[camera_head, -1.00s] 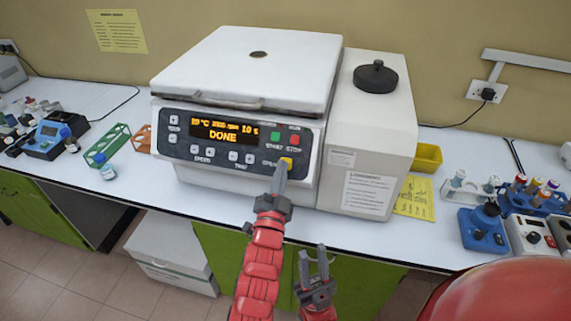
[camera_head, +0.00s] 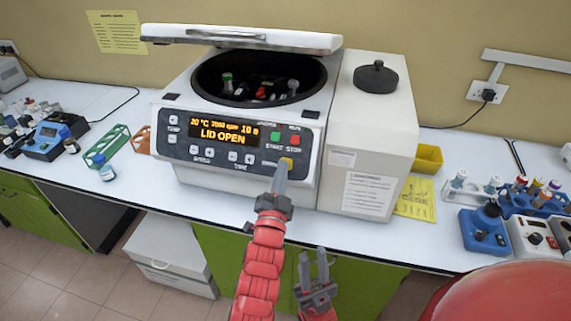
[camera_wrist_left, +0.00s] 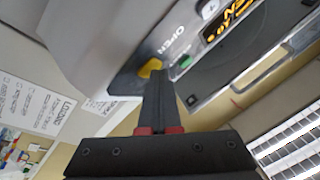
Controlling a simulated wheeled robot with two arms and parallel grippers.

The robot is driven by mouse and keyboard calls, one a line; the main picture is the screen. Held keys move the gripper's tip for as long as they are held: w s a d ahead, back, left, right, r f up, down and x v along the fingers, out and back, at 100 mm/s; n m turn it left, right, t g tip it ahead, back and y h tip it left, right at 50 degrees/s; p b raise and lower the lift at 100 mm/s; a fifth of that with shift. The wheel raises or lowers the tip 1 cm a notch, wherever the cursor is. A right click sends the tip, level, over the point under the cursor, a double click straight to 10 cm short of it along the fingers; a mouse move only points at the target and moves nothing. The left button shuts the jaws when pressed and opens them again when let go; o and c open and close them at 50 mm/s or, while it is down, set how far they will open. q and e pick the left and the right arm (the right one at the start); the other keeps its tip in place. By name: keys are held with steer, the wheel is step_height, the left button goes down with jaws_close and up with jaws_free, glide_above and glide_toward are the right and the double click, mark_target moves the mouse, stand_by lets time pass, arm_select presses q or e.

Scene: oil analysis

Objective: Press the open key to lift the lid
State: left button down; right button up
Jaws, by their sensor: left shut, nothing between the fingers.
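The white centrifuge (camera_head: 330,130) stands on the bench with its lid (camera_head: 240,38) raised above the round dark chamber (camera_head: 258,78). Several tubes show in the rotor inside. The display (camera_head: 222,131) reads "LID OPEN". The yellow open key (camera_head: 287,163) is at the lower right of the panel; it also shows in the left wrist view (camera_wrist_left: 150,68), next to the word "OPEN". My left gripper (camera_head: 282,170) is shut and empty, its tips at the open key; whether they still touch it I cannot tell. My right gripper (camera_head: 314,262) is open and empty below the bench's front edge.
Green (camera_head: 107,145) and orange (camera_head: 142,140) racks stand left of the centrifuge. A yellow bin (camera_head: 428,158) and a yellow sheet (camera_head: 414,198) are right of it. Tube racks and blue devices (camera_head: 484,229) fill the right bench. Bare bench lies along the front edge.

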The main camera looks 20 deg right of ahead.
arm_select(q)
steer(key=shift+s+r, duration=0.1)
steer(key=shift+s+a+r+p, duration=0.3)
steer(key=shift+s+a+r, duration=0.05)
steer(key=shift+s, duration=0.1)
steer(key=s+a+r+p, duration=0.1)
steer(key=s+a+r, duration=0.1)
steer(key=s, duration=0.1)
steer(key=shift+s+a+r+p, duration=0.2)
steer(key=shift+s+r+p, duration=0.05)
steer(key=shift+r+p, duration=0.1)
stand_by(0.8)
